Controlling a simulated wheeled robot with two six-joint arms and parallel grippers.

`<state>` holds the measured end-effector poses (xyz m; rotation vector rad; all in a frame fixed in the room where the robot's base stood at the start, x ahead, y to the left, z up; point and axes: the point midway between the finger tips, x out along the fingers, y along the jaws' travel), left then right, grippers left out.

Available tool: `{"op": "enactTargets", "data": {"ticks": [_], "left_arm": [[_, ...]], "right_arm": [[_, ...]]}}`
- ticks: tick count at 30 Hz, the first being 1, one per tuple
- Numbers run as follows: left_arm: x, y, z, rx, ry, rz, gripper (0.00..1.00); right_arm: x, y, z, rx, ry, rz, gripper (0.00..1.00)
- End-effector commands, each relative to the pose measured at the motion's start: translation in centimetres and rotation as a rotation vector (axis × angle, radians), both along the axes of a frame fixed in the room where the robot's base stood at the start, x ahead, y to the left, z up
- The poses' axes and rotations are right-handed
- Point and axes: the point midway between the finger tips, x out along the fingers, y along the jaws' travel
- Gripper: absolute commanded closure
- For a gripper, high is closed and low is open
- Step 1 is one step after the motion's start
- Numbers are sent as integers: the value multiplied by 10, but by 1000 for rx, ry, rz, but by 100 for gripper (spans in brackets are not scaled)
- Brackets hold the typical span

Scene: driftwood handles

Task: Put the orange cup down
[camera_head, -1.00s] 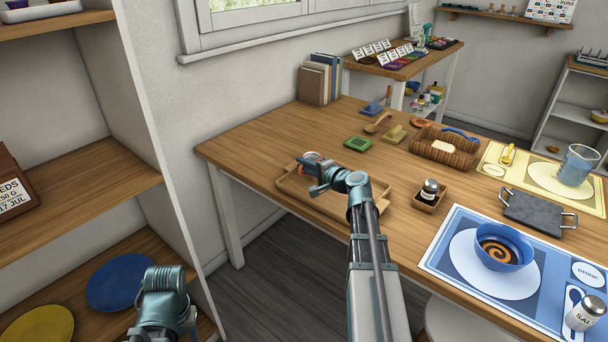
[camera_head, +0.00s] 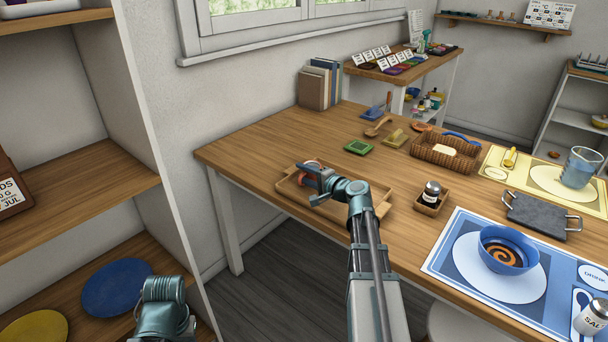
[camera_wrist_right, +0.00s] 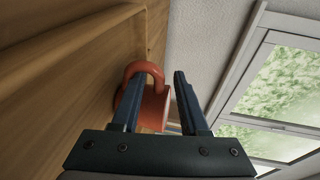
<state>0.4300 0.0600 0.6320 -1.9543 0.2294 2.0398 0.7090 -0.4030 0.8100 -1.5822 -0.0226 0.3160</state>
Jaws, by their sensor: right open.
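The orange cup (camera_head: 312,165) is at the far left end of the wooden tray (camera_head: 345,214), partly hidden by my right gripper (camera_head: 308,172). The right wrist view shows the cup (camera_wrist_right: 156,108) with its rounded handle near the fingertips. My right gripper (camera_wrist_right: 158,80) is open there. One finger overlaps the cup beside the handle; the other is on the cup's far side with a gap. I cannot tell whether either finger touches it. Of my left arm only a link shows at the lower left in the head view; its gripper is out of frame.
A blue bowl (camera_head: 509,249) is on the right placemat. The table's left end (camera_head: 225,152) is clear.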

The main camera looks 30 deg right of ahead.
Motion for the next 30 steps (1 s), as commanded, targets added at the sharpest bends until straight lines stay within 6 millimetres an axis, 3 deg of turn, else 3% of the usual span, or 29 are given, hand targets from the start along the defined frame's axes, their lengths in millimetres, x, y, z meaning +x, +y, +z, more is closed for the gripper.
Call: {"op": "enactTargets", "data": {"ticks": [5, 18, 24, 30], "left_arm": [[0, 0, 6, 0, 0, 0, 50], [0, 0, 22, 0, 0, 0, 50], [0, 0, 25, 0, 0, 0, 50], [0, 0, 25, 0, 0, 0, 50]], "right_arm": [[-12, -2, 6, -1, 0, -3, 56], [-94, -20, 22, 0, 0, -3, 56], [-112, -24, 25, 1, 0, -2, 56], [-115, -25, 25, 0, 0, 0, 56]]}}
